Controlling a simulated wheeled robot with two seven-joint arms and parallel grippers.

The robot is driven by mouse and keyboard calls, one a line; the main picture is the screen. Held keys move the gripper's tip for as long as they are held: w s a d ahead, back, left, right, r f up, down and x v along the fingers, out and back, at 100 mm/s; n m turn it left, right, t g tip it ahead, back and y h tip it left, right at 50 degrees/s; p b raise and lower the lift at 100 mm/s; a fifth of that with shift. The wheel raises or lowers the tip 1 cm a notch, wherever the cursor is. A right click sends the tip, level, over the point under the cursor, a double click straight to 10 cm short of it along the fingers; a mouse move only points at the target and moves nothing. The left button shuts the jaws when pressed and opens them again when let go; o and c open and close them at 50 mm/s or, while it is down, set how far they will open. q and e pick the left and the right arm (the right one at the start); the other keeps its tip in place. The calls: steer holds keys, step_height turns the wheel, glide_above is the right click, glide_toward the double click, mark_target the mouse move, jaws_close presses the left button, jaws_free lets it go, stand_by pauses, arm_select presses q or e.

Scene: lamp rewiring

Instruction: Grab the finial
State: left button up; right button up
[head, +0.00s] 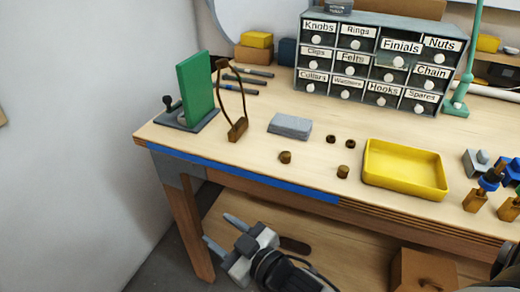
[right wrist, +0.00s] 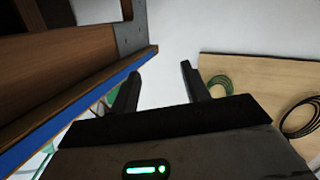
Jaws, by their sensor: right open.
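Small brown turned pieces lie on the bench: one knob-like piece (head: 285,157) near the front edge, another (head: 343,171) left of the yellow tray, and two darker ones (head: 331,139) (head: 351,142) behind them. I cannot tell which of these, if any, is the finial. A drawer labelled "Finials" (head: 400,48) is in the cabinet at the back; its inside is hidden. My right gripper (head: 221,233) is open and empty, in front of and below the bench's front edge. Its two fingers (right wrist: 160,85) show apart in the right wrist view. My left gripper is not in view.
The yellow tray (head: 405,190) looks empty. A green panel on a stand (head: 196,88), a wire harp on a brown base (head: 238,130) and a grey block (head: 290,126) stand at left. Blue-topped parts (head: 488,180) crowd the right. The blue-striped bench edge (head: 250,176) lies beyond my right gripper.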

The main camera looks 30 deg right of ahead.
steer(key=w+a+r+n+y, duration=0.2)
steer(key=a+r+n+y, duration=0.1)
steer(key=r+n+y, duration=0.3)
steer(key=w+a+r+n+y, duration=0.1)
steer(key=a+r+n+y, duration=0.3)
steer(key=r, duration=0.4)
step_height(320, 180, up, 11)
steer(key=n+g+h, duration=1.4)
steer(key=g+h, duration=0.2)
glide_above(286, 153)
steer(key=f, duration=0.8)
steer(key=shift+d+f, duration=0.25)
steer(key=shift+d, duration=0.1)
steer(key=shift+a+f+p, duration=0.15)
steer(key=shift+f+p, duration=0.2)
steer(key=shift+f, duration=1.25)
steer(key=shift+a+f+p, duration=0.15)
steer(key=shift+f+p, duration=0.2)
steer(key=shift+f, duration=1.2)
jaws_close()
